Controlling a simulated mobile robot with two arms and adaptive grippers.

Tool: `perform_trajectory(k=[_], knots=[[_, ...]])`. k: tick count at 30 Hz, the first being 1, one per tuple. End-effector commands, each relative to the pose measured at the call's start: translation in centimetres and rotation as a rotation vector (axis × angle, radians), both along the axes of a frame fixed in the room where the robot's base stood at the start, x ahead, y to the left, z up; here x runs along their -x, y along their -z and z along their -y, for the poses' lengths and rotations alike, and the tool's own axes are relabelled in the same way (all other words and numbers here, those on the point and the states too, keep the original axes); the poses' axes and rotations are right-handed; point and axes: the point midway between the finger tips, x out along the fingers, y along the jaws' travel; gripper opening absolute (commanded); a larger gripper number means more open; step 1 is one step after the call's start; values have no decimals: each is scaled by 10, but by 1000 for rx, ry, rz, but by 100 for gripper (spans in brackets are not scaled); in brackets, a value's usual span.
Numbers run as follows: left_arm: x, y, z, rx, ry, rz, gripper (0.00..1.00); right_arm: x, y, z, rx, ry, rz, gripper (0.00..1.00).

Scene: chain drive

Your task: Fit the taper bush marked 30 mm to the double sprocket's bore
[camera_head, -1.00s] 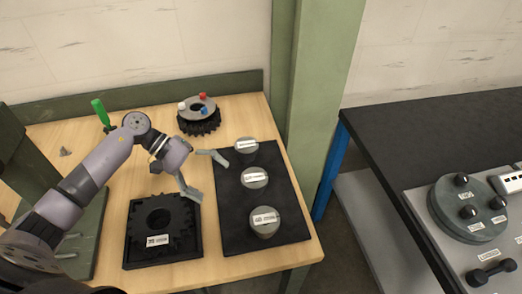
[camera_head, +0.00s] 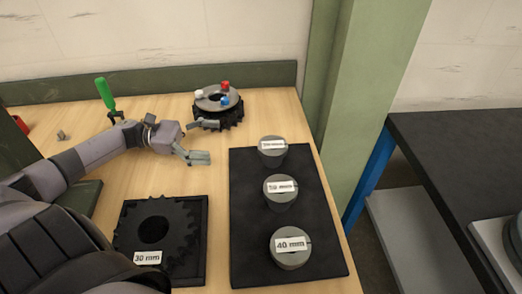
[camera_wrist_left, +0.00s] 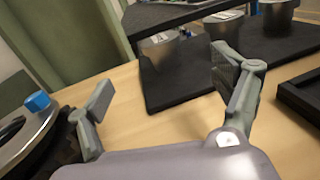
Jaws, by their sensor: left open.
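Three grey taper bushes stand upright on a black mat (camera_head: 240,240). The nearest bush (camera_head: 290,262) reads 40 mm. The middle bush (camera_head: 281,200) and the farthest bush (camera_head: 272,158) have labels too small to read surely. A black toothed sprocket (camera_head: 172,215) with an open bore lies in a square tray (camera_head: 200,270), labelled 30 mm. Another toothed wheel (camera_head: 222,124) stands at the back; I cannot tell which is the double one. My left gripper (camera_head: 204,141) is open and empty, left of the farthest bush, which shows ahead in the left wrist view (camera_wrist_left: 160,50). My right gripper is not in view.
A grey disc (camera_head: 212,104) with red, white and blue caps tops the back wheel, close to my left finger in the wrist view. A green-handled tool (camera_head: 106,94) stands at the left. A green post (camera_head: 365,110) rises right of the bench. Bare wood lies between tray and wheel.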

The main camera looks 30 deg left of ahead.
Motion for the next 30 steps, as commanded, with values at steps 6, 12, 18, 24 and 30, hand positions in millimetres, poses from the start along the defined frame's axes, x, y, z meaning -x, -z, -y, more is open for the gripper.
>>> perform_trajectory(k=[6,12,18,24,30], knots=[[-10,0,14,48,-24,-62,86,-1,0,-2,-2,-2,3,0],[-30,-2,53,48,-22,-57,86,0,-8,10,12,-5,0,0],[-49,-2,88,48,-24,-58,86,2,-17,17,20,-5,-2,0],[-57,1,104,45,-25,-60,86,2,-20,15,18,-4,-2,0],[-63,1,124,48,-23,-60,86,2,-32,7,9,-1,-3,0]])
